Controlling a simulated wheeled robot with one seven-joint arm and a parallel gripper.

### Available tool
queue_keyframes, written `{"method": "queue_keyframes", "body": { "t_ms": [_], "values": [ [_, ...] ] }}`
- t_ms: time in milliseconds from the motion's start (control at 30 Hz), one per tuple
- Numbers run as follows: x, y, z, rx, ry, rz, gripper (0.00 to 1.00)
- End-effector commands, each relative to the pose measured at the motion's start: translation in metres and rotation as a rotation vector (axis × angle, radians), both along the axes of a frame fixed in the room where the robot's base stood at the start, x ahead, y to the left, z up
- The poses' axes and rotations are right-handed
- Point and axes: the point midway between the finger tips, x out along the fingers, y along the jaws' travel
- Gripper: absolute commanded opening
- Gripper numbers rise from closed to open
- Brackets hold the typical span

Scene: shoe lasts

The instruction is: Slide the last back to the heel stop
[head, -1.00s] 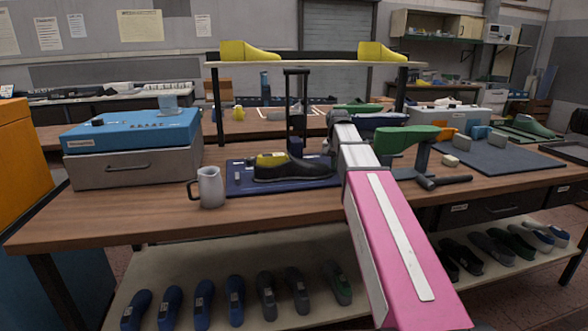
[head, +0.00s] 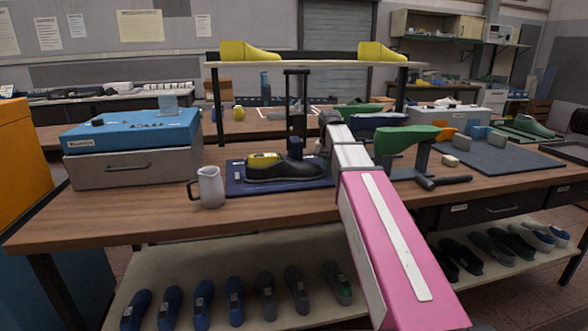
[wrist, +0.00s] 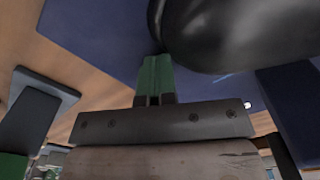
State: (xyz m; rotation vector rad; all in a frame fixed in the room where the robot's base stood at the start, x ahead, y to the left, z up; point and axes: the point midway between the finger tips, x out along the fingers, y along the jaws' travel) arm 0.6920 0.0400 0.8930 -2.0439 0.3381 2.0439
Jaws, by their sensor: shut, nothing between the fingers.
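The last (head: 263,160) is yellow on top with a black shoe upper (head: 285,168) around it. It lies on a dark blue plate (head: 265,190) on the bench, heel to the left and toe to the right. A small grey piece (head: 236,172) at the plate's left end, apparently the heel stop, is very close to the heel; I cannot tell whether they touch. In the wrist view my gripper's green fingers (wrist: 153,75) are shut and empty, right beside the rounded black upper (wrist: 235,35). In the head view my arm hides the gripper.
A metal jug (head: 210,187) stands just left of the plate. A dark upright post (head: 297,105) rises behind the shoe. A green last on a stand (head: 408,140) is right of my arm. A blue-topped case (head: 135,133) sits at the left. The bench front is clear.

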Motion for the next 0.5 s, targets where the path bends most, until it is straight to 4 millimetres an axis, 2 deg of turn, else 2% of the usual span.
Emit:
{"method": "queue_keyframes", "body": {
  "t_ms": [500],
  "values": [
    [-0.003,0.016,0.0,0.001,0.0,0.002,0.0]
  ]
}}
